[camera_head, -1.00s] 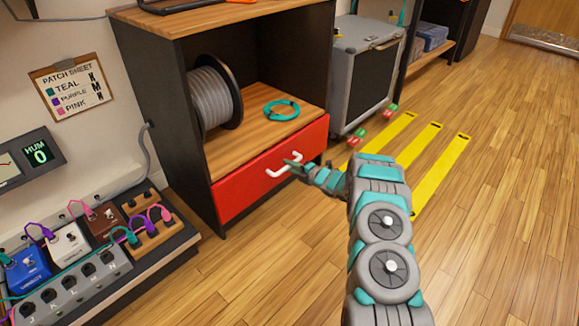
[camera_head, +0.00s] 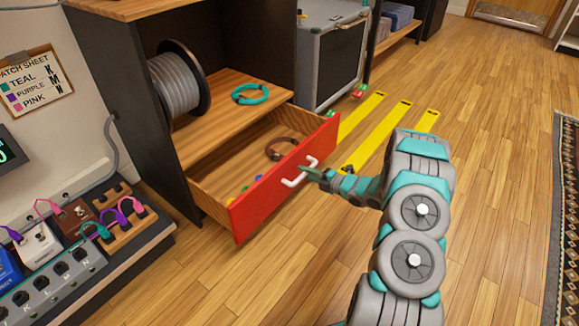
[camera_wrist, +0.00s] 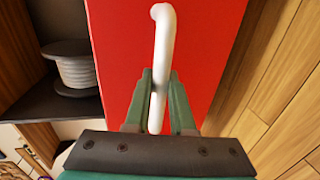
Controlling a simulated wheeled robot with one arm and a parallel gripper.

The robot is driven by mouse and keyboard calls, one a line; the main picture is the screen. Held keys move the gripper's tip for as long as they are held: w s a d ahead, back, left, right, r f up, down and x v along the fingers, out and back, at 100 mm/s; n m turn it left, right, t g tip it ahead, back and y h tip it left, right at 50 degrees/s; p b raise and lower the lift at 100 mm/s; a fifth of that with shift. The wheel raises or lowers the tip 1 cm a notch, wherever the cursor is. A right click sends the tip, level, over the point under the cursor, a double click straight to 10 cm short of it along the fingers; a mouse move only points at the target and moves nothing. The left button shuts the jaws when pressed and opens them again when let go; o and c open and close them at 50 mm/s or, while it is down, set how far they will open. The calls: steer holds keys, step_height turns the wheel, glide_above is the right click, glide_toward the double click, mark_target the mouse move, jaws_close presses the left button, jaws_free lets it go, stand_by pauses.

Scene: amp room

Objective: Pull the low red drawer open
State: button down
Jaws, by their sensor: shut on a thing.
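The low red drawer (camera_head: 262,203) is pulled out of the dark cabinet, and its wooden inside shows. Its white handle (camera_head: 291,181) is on the red front. My gripper (camera_head: 306,173) is at the handle, reaching in from the right. In the wrist view, the two green fingers of my gripper (camera_wrist: 161,103) are on either side of the white handle (camera_wrist: 163,50) and shut on it, in front of the red drawer front (camera_wrist: 215,45). A brown coil (camera_head: 282,149) and small coloured items lie in the drawer.
A cable spool (camera_head: 176,84) and a teal coil (camera_head: 250,95) sit on the cabinet shelf (camera_head: 213,112) above. A pedal board (camera_head: 75,255) stands at lower left. Yellow floor strips (camera_head: 383,138) lie beyond my arm. Wooden floor (camera_head: 270,275) in front of the drawer is clear.

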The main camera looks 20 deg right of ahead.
steer(key=f+b+v, duration=0.1)
steer(key=v, duration=0.6)
steer(key=shift+s+d+f, duration=0.25)
steer(key=shift+s+f, duration=0.05)
steer(key=shift+s, duration=0.05)
steer(key=c, duration=0.8)
jaws_free()
steer(key=shift+o, duration=0.2)
steer(key=v, duration=0.7)
steer(key=shift+s+d, duration=0.25)
steer(key=shift+r, duration=0.15)
